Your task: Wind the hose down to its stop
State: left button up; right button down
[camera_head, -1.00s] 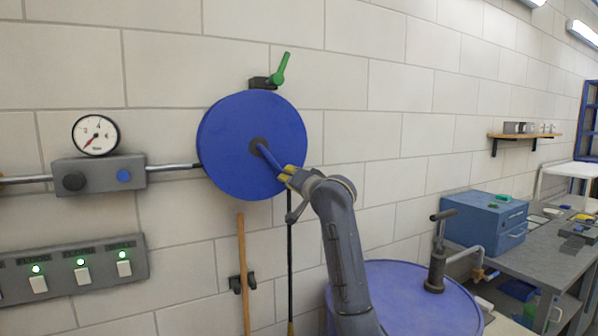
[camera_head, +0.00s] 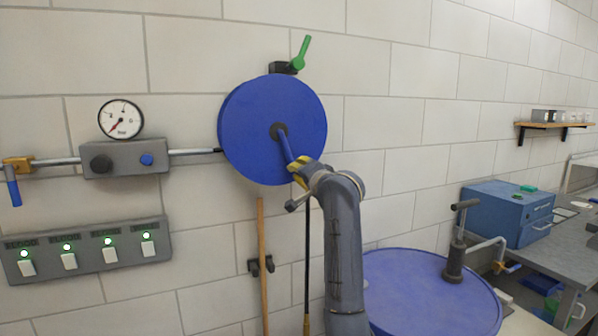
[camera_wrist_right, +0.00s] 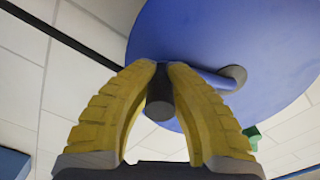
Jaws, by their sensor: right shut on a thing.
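The hose reel (camera_head: 250,125) is a blue disc on the wall, with a dark hub and a blue crank arm (camera_head: 286,148) pointing down and slightly right. My right gripper (camera_head: 300,172) is at the crank's outer end. In the right wrist view its yellow fingers (camera_wrist_right: 161,75) are closed around the dark crank handle (camera_wrist_right: 159,108), with the crank arm (camera_wrist_right: 212,82) behind. The dark hose (camera_head: 307,255) hangs below the reel to a yellowish end (camera_head: 306,324); its upper part is hidden by my gripper. My left gripper is out of view.
A green lever valve (camera_head: 301,54) sits above the reel. A gauge (camera_head: 121,119), a pipe block (camera_head: 125,159) and a switch panel (camera_head: 88,249) are at the left. A wooden handle (camera_head: 262,270) hangs beside the hose. A blue drum (camera_head: 425,290) stands at the lower right.

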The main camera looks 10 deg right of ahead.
jog(key=c, duration=1.2)
grip_release()
jog(key=shift+s, duration=0.1)
jog(key=s, duration=0.4)
jog(key=s+d, duration=0.1)
jog(key=s, duration=0.2)
jog(key=s+d, duration=0.1)
jog(key=s, duration=0.3)
jog(key=shift+s, duration=0.35)
